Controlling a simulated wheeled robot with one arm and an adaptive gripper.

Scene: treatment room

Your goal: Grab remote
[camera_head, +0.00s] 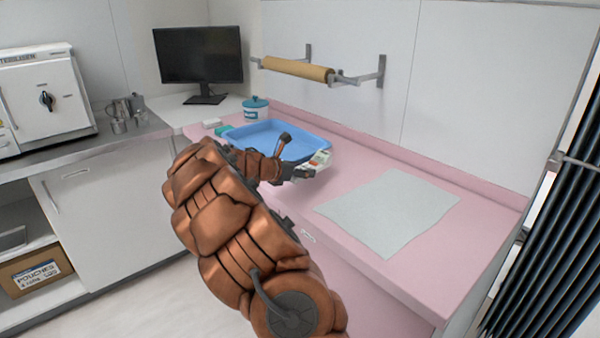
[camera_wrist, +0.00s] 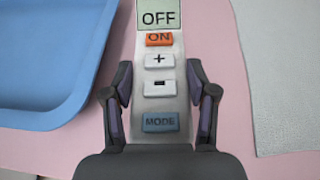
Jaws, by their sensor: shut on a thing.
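The remote (camera_wrist: 160,105) is pale, with a screen reading OFF, an orange ON button, plus and minus buttons and a blue MODE button. It lies between the fingers of my gripper (camera_wrist: 161,100) in the wrist view, and the fingers are shut on its sides. In the head view, the remote (camera_head: 320,158) shows at the end of my gripper (camera_head: 303,170), beside the blue tray's front right corner. My arm and gripper hide part of it there. I cannot tell whether it touches the pink counter.
A blue tray (camera_head: 314,140) sits left of the remote, and its rim (camera_wrist: 100,62) is close in the wrist view. A pale cloth (camera_head: 390,210) lies flat at right on the pink counter (camera_head: 345,165). A paper-roll holder (camera_head: 300,69) is on the wall behind.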

